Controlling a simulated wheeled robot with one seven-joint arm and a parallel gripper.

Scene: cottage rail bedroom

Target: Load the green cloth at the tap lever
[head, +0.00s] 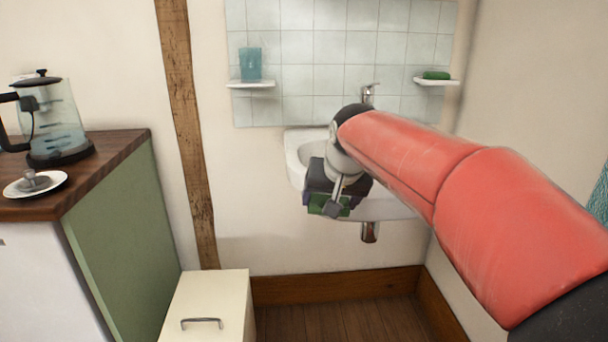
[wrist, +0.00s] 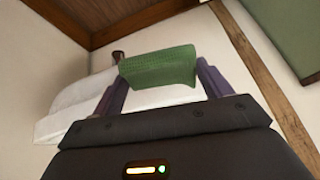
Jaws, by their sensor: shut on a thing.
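My gripper (head: 331,206) is shut on the green cloth (head: 322,204), in front of the basin's front edge. In the wrist view the cloth (wrist: 158,68) spans between the two purple fingers of my gripper (wrist: 160,75), with the white basin (wrist: 70,100) behind it. In the head view the white basin (head: 296,165) hangs on the wall, partly hidden by my arm. The chrome tap with its lever (head: 369,92) rises at the back of the basin, above my wrist; its lower part is hidden.
A small shelf at left holds a blue cup (head: 250,64); another at right holds a green item (head: 436,75). A cream drawer unit (head: 212,302) stands low at left. A counter (head: 110,150) carries a kettle (head: 52,122) and a plate (head: 55,183). The floor beneath the basin is clear.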

